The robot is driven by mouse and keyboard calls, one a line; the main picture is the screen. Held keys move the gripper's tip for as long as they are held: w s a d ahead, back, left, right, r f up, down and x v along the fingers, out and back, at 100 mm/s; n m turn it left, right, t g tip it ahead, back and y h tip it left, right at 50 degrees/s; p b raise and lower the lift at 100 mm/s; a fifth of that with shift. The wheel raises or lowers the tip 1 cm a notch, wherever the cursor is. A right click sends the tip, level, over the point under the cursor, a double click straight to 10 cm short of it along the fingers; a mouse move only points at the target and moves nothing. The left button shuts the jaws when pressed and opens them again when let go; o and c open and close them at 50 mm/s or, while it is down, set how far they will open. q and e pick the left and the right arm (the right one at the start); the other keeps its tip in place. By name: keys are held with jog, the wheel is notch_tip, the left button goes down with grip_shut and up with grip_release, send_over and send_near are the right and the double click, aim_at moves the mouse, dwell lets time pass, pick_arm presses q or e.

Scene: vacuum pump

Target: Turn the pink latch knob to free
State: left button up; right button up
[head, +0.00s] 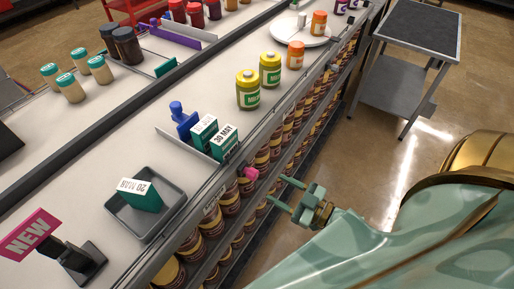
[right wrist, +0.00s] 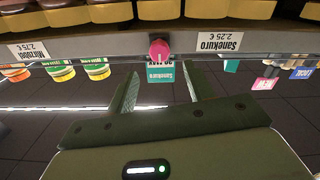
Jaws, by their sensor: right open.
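The pink latch knob (head: 250,173) sits on the front edge of the shelf, beside the price labels. In the right wrist view the knob (right wrist: 159,50) is at the top middle, on the dark shelf rail. My right gripper (head: 277,189) is open and empty, just right of the knob in the head view. In the right wrist view the two fingers of the gripper (right wrist: 158,76) are spread, with the knob ahead of the gap between them. No contact shows. My left gripper is not in view.
Jars fill the lower shelves. A grey cart (head: 391,83) stands across the aisle floor.

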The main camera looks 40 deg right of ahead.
aim_at(257, 177)
jog(key=x, duration=0.8)
jog(key=c, duration=1)
